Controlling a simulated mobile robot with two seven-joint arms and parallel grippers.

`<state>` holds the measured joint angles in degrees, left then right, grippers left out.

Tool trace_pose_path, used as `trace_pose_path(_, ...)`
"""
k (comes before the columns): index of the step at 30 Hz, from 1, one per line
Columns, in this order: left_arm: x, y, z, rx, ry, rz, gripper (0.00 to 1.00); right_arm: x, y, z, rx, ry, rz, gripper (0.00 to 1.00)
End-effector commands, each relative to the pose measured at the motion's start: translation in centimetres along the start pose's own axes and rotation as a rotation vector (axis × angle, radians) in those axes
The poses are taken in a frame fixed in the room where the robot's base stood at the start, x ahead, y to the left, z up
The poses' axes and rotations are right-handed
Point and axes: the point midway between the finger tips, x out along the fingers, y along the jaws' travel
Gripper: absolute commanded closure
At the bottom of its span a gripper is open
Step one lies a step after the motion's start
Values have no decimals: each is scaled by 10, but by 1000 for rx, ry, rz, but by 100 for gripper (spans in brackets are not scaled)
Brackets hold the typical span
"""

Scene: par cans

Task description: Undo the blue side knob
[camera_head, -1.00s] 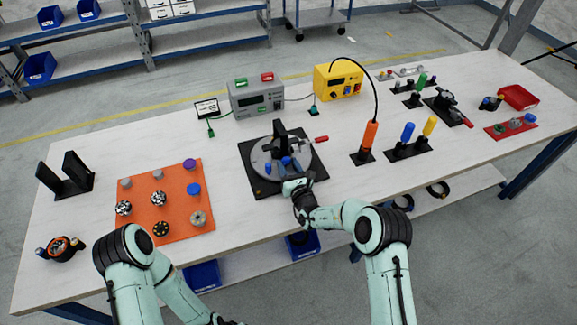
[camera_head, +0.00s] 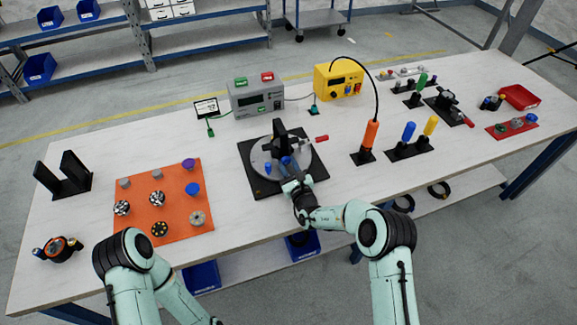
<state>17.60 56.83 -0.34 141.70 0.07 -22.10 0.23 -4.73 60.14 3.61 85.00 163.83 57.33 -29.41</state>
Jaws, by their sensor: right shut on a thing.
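A round grey fixture (camera_head: 262,165) sits on a black base plate (camera_head: 258,186) at the middle of the table. It carries a dark upright post (camera_head: 280,134), a red-handled lever (camera_head: 321,139) and small blue parts. One blue knob (camera_head: 269,168) shows at the front of the fixture, left of my gripper. My right gripper (camera_head: 291,177) is at the fixture's front right side, shut on a blue knob that its fingers mostly hide. My left arm comes in at the lower left; its gripper is out of the picture.
An orange mat (camera_head: 150,228) with several knobs lies to the left, beside a black two-plate stand (camera_head: 66,176). Behind the fixture stand a grey meter box (camera_head: 257,97) and a yellow unit (camera_head: 338,80). An orange-handled tool (camera_head: 370,134) and coloured drivers stand to the right.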

Motion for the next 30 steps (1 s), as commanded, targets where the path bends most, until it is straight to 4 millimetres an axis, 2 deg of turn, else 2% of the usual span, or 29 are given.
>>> trace_pose_path(1,0,0,0,0,0,0,41,0,0,0,1,0,0,64)
trace_pose_path(3,0,0,0,0,0,0,41,0,0,0,1,0,0,42)
trace_pose_path(13,0,0,0,0,0,0,41,-1,0,0,2,0,0,41)
trace_pose_path(17,2,-1,1,0,-1,0,41,-10,0,-1,3,1,0,41)
trace_pose_path(20,5,-2,1,-1,-2,-1,41,-24,0,-2,4,2,0,41)
trace_pose_path(30,15,-7,4,-3,-7,-3,41,-92,0,-2,3,3,0,41)
